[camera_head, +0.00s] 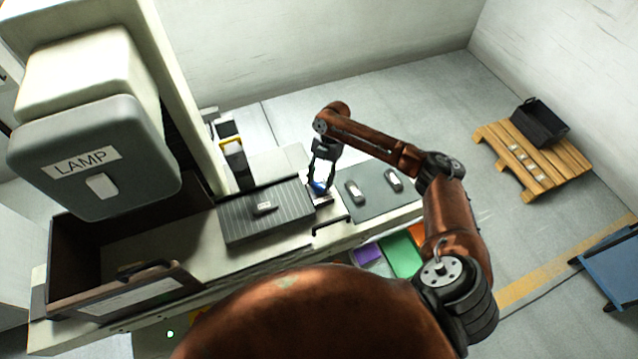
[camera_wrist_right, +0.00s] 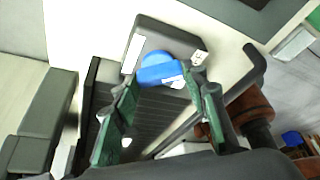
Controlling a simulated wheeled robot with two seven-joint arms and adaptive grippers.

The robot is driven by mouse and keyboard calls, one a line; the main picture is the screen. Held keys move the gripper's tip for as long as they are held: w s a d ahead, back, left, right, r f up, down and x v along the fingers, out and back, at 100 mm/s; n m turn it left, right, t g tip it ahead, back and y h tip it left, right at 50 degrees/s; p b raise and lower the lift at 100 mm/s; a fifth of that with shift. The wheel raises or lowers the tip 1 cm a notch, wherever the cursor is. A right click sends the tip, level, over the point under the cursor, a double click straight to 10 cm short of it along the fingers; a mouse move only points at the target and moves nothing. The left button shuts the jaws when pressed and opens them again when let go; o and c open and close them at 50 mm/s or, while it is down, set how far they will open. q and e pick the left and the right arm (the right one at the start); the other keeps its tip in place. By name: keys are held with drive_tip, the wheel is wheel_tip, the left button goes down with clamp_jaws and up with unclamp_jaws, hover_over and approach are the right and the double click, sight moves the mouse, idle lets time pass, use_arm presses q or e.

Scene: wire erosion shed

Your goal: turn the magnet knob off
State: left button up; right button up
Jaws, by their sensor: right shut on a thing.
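The blue magnet knob (camera_head: 319,188) sits at the right end of the dark ribbed magnet plate (camera_head: 236,226) in the head view. My right gripper (camera_head: 321,182) reaches down over it and is shut on it. In the right wrist view the blue knob (camera_wrist_right: 160,70) shows between the two green-padded fingertips of my right gripper (camera_wrist_right: 162,84). The knob's bar lies nearly level across that picture, in front of a dark housing (camera_wrist_right: 165,38) with small pale labels. The fingers partly hide the knob in the head view. My left gripper is not in view.
A small metal part (camera_head: 264,207) lies on the plate. Two more rest on a grey mat (camera_head: 370,208) to the right. A black handle (camera_head: 330,224) stands near the bench's front edge. A pallet (camera_head: 560,165) is on the floor.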

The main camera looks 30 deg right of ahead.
drive_tip(key=shift+n+b, duration=0.3)
drive_tip(key=shift+n, duration=0.3)
drive_tip(key=shift+g, duration=0.3)
drive_tip(key=o, duration=1.2)
drive_tip(key=shift+h, duration=0.3)
drive_tip(key=shift+c, duration=0.2)
drive_tip(key=shift+w+r, duration=0.1)
drive_tip(key=v, duration=1.1)
drive_tip(key=shift+d+r, duration=0.2)
drive_tip(key=shift+r, duration=0.15)
